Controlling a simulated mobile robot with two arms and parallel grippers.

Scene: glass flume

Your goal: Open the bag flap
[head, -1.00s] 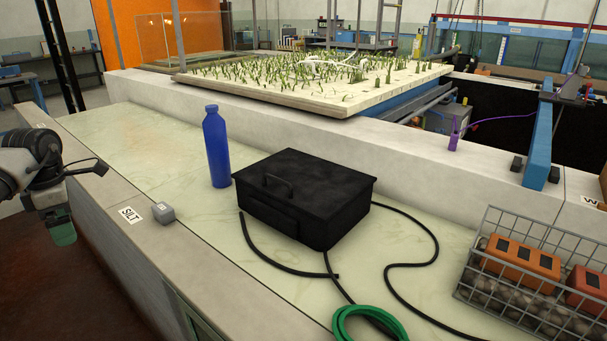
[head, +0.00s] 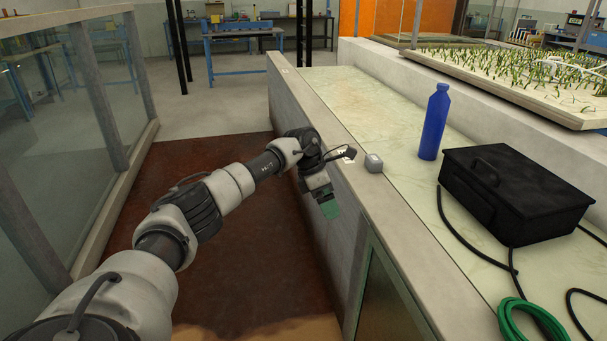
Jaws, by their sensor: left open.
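The black bag (head: 516,195) looks like a boxy case with a flat top and a handle on it. It stands on the pale counter (head: 345,97) at the right of the head view, and its top looks closed. My left gripper (head: 328,205), with green fingertips, hangs beside the counter's left edge, well to the left of the bag and apart from it. It is open, and nothing shows in it. My right gripper is out of view.
A blue bottle (head: 433,123) stands just behind and left of the bag. Black cables and a green hose coil (head: 530,322) lie in front of the bag. A glass wall (head: 62,130) stands at the left.

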